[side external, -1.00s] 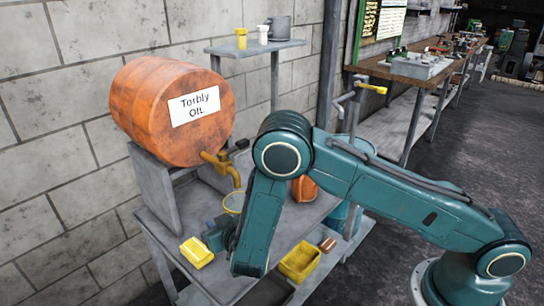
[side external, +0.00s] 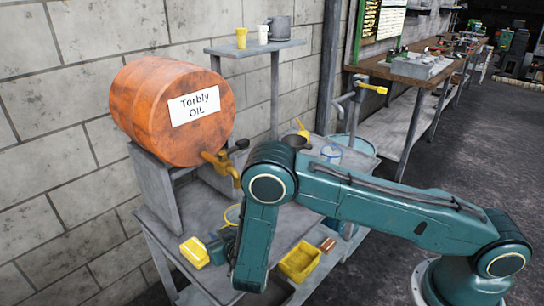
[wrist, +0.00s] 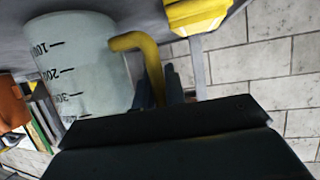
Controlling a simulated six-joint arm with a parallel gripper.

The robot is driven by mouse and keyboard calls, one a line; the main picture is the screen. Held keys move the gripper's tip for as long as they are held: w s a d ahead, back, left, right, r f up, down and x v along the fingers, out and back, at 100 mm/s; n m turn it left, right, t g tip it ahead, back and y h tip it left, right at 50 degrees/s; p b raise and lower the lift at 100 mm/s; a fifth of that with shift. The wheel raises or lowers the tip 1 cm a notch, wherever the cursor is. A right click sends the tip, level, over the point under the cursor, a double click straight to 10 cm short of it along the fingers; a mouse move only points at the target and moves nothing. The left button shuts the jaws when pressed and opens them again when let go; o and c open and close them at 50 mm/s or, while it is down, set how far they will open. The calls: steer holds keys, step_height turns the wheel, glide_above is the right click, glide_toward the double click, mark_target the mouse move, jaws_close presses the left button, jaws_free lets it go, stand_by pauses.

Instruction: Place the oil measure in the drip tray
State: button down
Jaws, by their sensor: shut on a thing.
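The oil measure (wrist: 80,65) is a pale translucent jug with black graduation marks and a yellow handle, at the upper left of the wrist view. My gripper (wrist: 160,85) is shut on that handle. My gripper (side external: 220,246) is low over the bench there, left of my forearm. A yellow open tray (side external: 300,261), likely the drip tray, sits to the right of my forearm. Whether the measure touches the bench is hidden.
An orange oil drum (side external: 172,111) with a brass tap (side external: 222,166) stands on a cradle behind. A yellow block (side external: 195,252) lies close left of my gripper. A small brown block (side external: 327,245) is beside the tray. A dark funnel (side external: 296,141) stands farther back.

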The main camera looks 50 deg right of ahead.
steer(key=shift+f, duration=0.1)
steer(key=c, duration=1.5)
jaws_free()
steer(key=shift+o, duration=0.2)
steer(key=v, duration=1.2)
steer(key=shift+r, duration=0.25)
